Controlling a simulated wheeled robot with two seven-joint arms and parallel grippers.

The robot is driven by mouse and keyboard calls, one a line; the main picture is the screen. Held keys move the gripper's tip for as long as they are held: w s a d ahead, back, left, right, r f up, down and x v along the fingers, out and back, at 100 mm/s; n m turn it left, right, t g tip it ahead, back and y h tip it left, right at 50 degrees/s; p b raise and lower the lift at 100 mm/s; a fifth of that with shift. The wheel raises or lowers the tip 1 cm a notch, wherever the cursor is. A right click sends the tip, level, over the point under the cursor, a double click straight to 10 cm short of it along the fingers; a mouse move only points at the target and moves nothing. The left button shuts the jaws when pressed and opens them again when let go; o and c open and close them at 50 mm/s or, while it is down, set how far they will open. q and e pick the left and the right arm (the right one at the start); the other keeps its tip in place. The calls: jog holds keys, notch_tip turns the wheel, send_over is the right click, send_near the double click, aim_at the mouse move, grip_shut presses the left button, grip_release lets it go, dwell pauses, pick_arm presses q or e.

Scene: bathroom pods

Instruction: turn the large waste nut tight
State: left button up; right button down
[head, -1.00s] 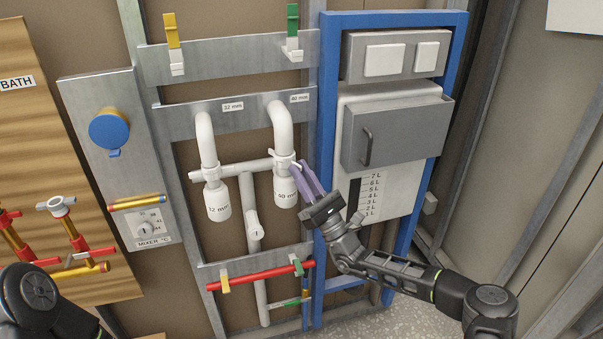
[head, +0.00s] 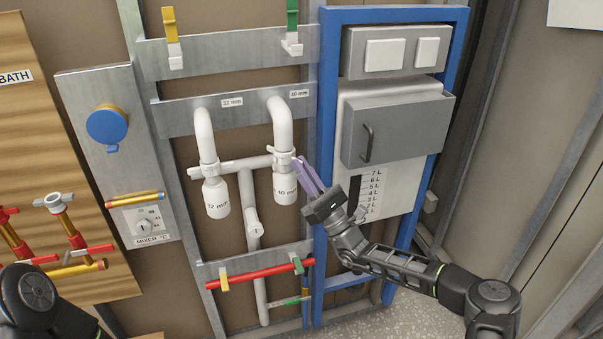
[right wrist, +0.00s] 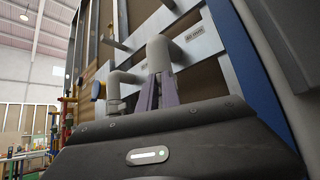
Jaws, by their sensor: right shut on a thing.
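The large waste nut (head: 283,158) is a white winged collar on the thick white pipe under the 40 mm label, just above the white cup (head: 285,188) marked 40. My right gripper (head: 299,162) comes from the lower right, its purple fingers shut on the nut's right side, at the wing. The fingers cover part of that wing. In the right wrist view, the two purple fingers (right wrist: 158,92) stand in front of the white pipe (right wrist: 159,52), and the grip itself is hard to make out. My left gripper is out of view; only part of my left arm shows.
The smaller waste pipe (head: 205,135) with its 32 mm cup (head: 216,198) stands to the left. A blue frame (head: 325,100) with a grey box (head: 400,130) stands close on the right. A red pipe (head: 260,273) runs below.

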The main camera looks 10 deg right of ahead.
jog(key=shift+w+d+n+g+y+b, duration=0.45)
jog(key=shift+n+g+y+b, duration=0.75)
jog(key=shift+g+y+b, duration=0.8)
jog(key=shift+w+d+n+g+y+b, duration=0.4)
jog(key=shift+n+g+y+b, duration=0.9)
jog(key=shift+g+b, duration=1.3)
jog(key=shift+w+d+n+g+y+b, duration=0.25)
jog(key=shift+w+n+g+y+b, duration=0.6)
jog(key=shift+g+y+b, duration=1.4)
jog(key=shift+s+n+h, duration=0.25)
jog(key=shift+h, duration=0.2)
jog(key=c, duration=1.6)
grip_release()
jog(key=shift+o, duration=0.2)
jog(key=shift+f, duration=0.1)
jog(key=b+v, duration=0.4)
jog(key=v, duration=0.3)
jog(key=shift+d+f, duration=0.25)
jog(key=shift+o, duration=0.3)
jog(key=shift+s, duration=0.1)
